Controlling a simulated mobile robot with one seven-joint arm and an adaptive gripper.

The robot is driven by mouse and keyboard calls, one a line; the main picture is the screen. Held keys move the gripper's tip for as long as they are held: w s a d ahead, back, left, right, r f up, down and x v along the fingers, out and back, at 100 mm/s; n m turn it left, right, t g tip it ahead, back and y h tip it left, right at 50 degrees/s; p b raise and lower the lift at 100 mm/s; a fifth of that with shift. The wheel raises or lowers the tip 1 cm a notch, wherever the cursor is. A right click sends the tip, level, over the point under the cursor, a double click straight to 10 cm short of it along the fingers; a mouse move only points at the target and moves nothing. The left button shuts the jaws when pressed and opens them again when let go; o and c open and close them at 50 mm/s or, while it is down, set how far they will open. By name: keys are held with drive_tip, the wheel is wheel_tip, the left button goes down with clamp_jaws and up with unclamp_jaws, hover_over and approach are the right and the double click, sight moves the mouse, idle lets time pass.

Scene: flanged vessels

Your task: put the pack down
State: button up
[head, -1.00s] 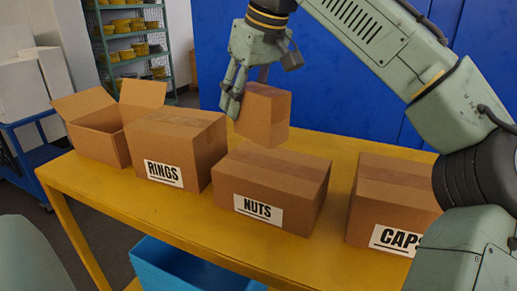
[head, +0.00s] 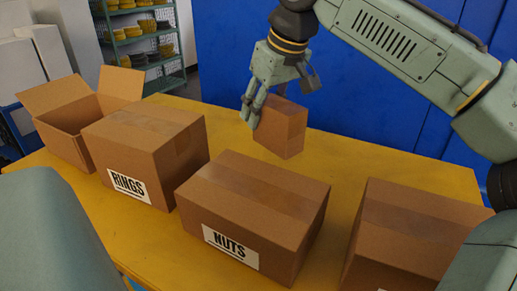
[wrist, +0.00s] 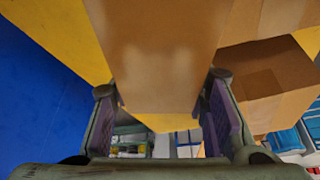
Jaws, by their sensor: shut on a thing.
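The pack is a small plain brown carton (head: 282,130), held by my gripper (head: 262,108) behind the NUTS box. It hangs slightly tilted over the yellow table (head: 345,165); I cannot tell whether its lower edge touches the tabletop. In the wrist view the pack (wrist: 155,50) fills the upper middle, between the two fingers of my gripper (wrist: 160,108). The finger on its far side is mostly hidden in the head view.
Closed boxes stand along the table's front: the RINGS box (head: 150,150), the NUTS box (head: 250,215) and another box (head: 415,230) at right. An open carton (head: 75,115) stands at far left. A blue wall (head: 375,85) is behind. Bare tabletop lies right of the pack.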

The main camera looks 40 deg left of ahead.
sight(283, 106)
wheel_tip(283, 106, down, 11)
drive_tip(key=shift+r+p, duration=0.1)
drive_tip(key=shift+p, duration=0.55)
drive_tip(key=shift+f, duration=0.2)
drive_tip(key=o, duration=1)
drive_tip(key=shift+c, duration=0.2)
drive_tip(key=shift+r, duration=0.1)
drive_tip(key=b+v, duration=0.2)
drive_tip(key=v, duration=1)
drive_tip(key=shift+r, duration=0.1)
